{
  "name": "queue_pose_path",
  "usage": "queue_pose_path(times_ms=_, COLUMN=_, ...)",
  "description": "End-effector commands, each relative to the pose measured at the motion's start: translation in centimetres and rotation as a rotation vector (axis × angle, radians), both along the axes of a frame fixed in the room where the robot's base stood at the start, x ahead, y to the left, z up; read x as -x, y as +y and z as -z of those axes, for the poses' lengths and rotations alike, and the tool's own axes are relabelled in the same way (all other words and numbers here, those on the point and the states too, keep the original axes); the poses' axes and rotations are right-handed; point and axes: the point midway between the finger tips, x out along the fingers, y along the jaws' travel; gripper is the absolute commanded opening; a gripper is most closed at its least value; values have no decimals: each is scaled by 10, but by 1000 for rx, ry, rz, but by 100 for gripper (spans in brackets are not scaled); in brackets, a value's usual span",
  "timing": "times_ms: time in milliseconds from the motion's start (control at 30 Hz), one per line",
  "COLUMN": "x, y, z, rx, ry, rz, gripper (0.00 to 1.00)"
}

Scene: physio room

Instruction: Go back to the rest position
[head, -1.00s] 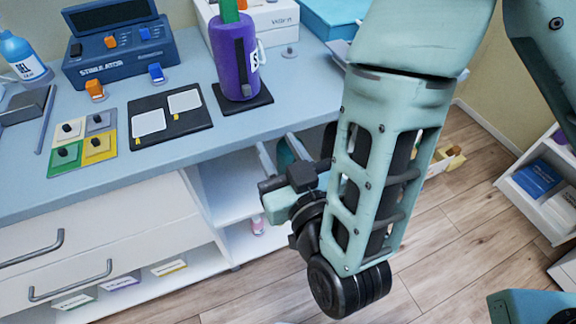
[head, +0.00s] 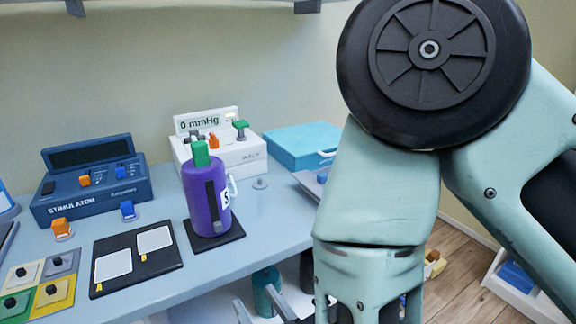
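My arm fills the right half of the head view, its upper links in front of the wall and the floor. My gripper is not visible now; the lower end of the arm runs out of the bottom edge. The worktop (head: 262,228) stands to the left of the arm. On it a purple bottle (head: 201,200) with a green top stands upright on a black square pad (head: 226,240).
A blue stimulator (head: 95,183), a white pressure unit (head: 235,155) reading 0 mmHg and a teal case (head: 300,147) stand along the back. A black mat (head: 168,263) with two white pads lies in front. A shelf edge (head: 190,12) crosses the top. Wooden floor (head: 462,255) shows at right.

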Motion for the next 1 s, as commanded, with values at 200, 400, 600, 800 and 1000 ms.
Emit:
queue_pose_path(times_ms=200, x=-19, y=10, z=-12, rx=56, ry=223, rz=-73, gripper=36)
queue_pose_path(times_ms=400, x=-20, y=7, z=-21, rx=159, ry=448, rz=-156, gripper=36)
queue_pose_path(times_ms=600, x=-10, y=-16, z=-36, rx=302, ry=657, rz=-217, gripper=36)
queue_pose_path(times_ms=800, x=9, y=-62, z=-58, rx=478, ry=853, rz=-235, gripper=36)
queue_pose_path(times_ms=1000, x=34, y=-124, z=-86, rx=667, ry=1043, rz=-201, gripper=36)
